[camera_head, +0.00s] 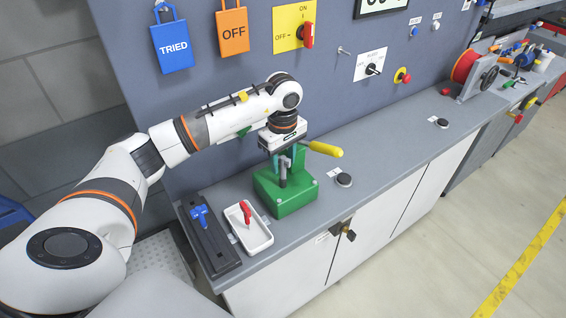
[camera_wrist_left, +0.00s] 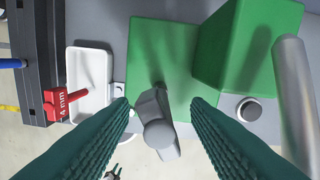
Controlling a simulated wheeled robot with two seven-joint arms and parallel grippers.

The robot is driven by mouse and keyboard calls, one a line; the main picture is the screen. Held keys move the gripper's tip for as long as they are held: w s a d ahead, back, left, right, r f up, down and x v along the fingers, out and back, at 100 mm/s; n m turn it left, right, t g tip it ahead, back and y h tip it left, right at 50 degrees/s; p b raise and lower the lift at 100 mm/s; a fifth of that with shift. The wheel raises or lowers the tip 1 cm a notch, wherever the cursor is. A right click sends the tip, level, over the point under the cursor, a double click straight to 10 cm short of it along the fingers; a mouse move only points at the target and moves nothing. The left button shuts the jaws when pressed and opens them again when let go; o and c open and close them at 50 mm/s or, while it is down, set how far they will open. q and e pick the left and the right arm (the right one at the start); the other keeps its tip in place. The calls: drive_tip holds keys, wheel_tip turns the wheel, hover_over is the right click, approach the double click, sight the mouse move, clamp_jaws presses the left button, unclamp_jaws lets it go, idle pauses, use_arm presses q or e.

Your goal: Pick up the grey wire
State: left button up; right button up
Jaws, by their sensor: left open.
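My left gripper (camera_head: 284,166) is open above the green press-like fixture (camera_head: 288,200) on the bench. In the left wrist view its two teal fingers (camera_wrist_left: 160,115) stand apart, on either side of a grey upright piece (camera_wrist_left: 158,122) over the green base (camera_wrist_left: 150,60). I cannot tell whether either finger touches this piece. No thing that I can clearly make out as a grey wire shows in either view. My right gripper is not in view.
A white tray (camera_head: 260,239) with a red-handled tool (camera_head: 245,211) and a dark rail (camera_head: 215,252) with a blue handle (camera_head: 200,214) lie left of the fixture. A yellow-handled lever (camera_head: 326,149) sticks out right. The grey panel (camera_head: 340,25) stands behind. The bench is mostly clear further right.

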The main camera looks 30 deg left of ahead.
use_arm(q)
clamp_jaws()
